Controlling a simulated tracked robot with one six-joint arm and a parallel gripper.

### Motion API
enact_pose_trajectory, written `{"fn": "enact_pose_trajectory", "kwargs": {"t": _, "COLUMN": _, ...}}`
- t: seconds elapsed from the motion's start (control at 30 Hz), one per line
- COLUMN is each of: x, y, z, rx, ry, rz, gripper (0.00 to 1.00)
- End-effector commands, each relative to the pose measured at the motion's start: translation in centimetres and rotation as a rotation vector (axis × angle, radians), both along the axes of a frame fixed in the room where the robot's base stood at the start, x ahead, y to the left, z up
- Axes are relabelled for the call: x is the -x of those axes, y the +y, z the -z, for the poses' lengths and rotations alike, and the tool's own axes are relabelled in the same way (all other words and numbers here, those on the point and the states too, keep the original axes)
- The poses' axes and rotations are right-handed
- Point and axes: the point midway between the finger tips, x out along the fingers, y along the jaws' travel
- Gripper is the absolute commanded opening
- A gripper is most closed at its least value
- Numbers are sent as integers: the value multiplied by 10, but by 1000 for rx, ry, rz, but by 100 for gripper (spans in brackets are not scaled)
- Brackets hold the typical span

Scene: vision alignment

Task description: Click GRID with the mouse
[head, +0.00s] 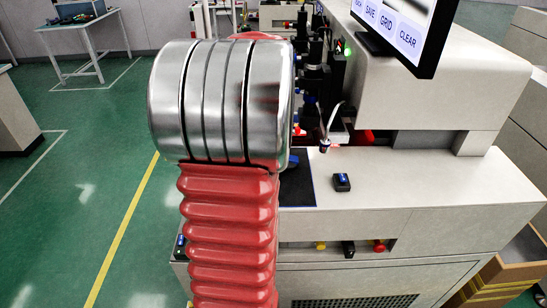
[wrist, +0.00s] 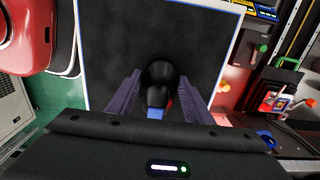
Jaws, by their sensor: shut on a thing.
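The black mouse (wrist: 160,76) lies on a dark mouse pad (wrist: 108,45) in the wrist view. My gripper (wrist: 160,88) has its two dark fingers on either side of the mouse and is shut on it. The pad (head: 299,188) also shows partly in the head view, where my arm covers much of it and hides the gripper and mouse. The monitor (head: 410,42) stands at the upper right. Its visible buttons include SAVE, GRID (head: 388,24) and CLEAR. The top of the screen is cut off, and no cursor is visible.
A small dark block with a blue top (head: 341,182) sits on the white bench (head: 430,180) right of the pad. A slim cable-topped device (head: 325,140) stands behind it. Yellow, black and red controls (head: 349,247) line the bench front.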

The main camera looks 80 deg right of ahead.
Motion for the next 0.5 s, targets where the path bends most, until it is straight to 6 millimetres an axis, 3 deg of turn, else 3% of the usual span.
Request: {"fn": "enact_pose_trajectory", "kwargs": {"t": 0.5, "x": 0, "y": 0, "z": 7, "rx": 1, "ry": 0, "rz": 0, "gripper": 23}}
